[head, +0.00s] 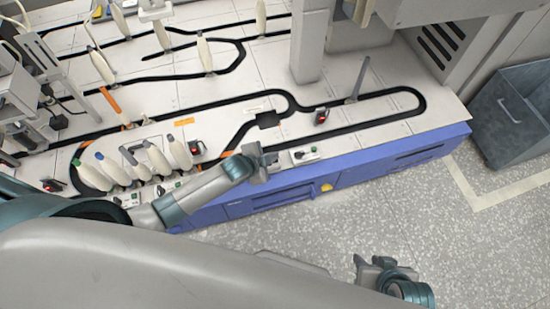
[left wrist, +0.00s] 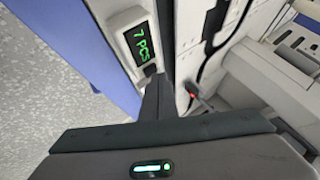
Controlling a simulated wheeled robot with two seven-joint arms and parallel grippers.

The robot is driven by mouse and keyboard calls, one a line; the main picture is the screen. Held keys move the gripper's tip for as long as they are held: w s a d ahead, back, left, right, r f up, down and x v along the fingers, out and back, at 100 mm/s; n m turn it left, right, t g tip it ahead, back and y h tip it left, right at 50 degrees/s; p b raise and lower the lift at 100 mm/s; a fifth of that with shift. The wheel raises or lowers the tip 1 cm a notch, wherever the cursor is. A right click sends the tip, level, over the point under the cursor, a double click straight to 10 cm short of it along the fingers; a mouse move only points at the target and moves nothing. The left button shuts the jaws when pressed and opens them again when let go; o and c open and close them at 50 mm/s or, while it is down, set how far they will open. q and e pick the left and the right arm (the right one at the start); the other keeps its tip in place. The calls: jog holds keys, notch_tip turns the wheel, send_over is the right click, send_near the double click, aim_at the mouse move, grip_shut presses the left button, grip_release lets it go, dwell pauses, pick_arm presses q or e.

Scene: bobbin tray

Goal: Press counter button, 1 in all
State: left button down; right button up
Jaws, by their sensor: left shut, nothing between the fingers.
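The counter is a white box with a green "7 PCS" display (left wrist: 140,44), near the top of the left wrist view. In the head view a small white box (head: 304,154) on the bench's front edge appears to be the same counter; its display cannot be read there. My left gripper (head: 264,158) is shut and empty, just left of that box. In the left wrist view its dark fingers (left wrist: 154,96) reach the near end of the counter. The button is not clearly visible, and contact cannot be told. My right gripper (head: 376,268) hangs over the floor, its jaw opening unclear.
Several white bobbins (head: 115,172) stand on the tray left of my left gripper. A black track loop (head: 385,122) and a small red-lit sensor (head: 321,116) lie behind the counter. A grey post (head: 310,45) rises behind. A grey bin (head: 515,115) stands at right.

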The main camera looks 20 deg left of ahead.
pick_arm(q)
jog(key=shift+f, duration=0.2)
jog(key=shift+r, duration=0.1)
dwell(0.4)
jog(key=shift+r+p, duration=0.8)
jog(key=shift+p, duration=0.25)
notch_tip(320, 180, up, 5)
jog(key=p, duration=0.5)
dwell(0.8)
